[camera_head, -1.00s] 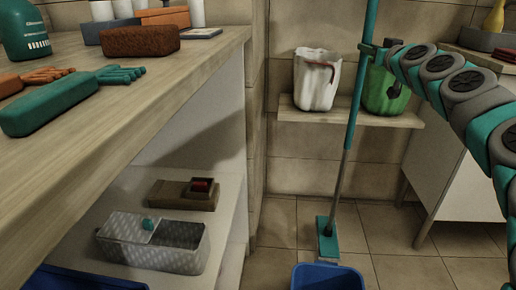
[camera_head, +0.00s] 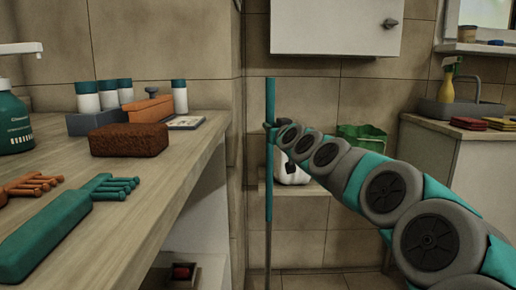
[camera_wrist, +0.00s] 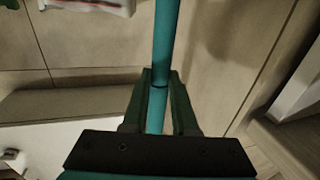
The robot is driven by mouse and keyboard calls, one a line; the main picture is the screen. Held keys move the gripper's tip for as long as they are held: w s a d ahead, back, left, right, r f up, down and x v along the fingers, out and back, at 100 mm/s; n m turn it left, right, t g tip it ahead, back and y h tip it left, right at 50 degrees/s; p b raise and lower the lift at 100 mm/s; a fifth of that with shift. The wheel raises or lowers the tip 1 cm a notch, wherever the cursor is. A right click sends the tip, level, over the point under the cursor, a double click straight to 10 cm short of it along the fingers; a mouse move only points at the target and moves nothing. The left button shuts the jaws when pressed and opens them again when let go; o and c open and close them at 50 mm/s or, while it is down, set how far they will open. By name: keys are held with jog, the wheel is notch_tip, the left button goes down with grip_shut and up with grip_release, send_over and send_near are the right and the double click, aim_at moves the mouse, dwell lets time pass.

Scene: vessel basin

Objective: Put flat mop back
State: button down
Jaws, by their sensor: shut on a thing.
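The flat mop's teal pole (camera_head: 270,100) stands upright in the head view, in front of the tiled wall near the corner. Its grey lower shaft (camera_head: 268,245) runs out of the bottom of the picture, so the mop head is hidden. My gripper (camera_head: 272,132) is shut around the upper part of the teal pole. In the wrist view the pole (camera_wrist: 164,40) passes between the two dark fingers of my gripper (camera_wrist: 158,85).
A wooden counter (camera_head: 150,200) with bottles, a brown sponge (camera_head: 129,140) and brushes fills the left. A low wall shelf (camera_head: 308,188) holds a white container (camera_head: 293,170) and a green bag (camera_head: 362,137). A white cabinet (camera_head: 335,27) hangs above. A sink counter (camera_head: 430,150) stands right.

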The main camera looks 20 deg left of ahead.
jog(key=s+a+f+b, duration=0.1)
jog(key=a+f, duration=0.3)
jog(key=f, duration=0.3)
dwell(0.8)
jog(key=shift+f+b, duration=0.1)
jog(key=shift+b, duration=0.25)
jog(key=c, duration=0.7)
grip_release()
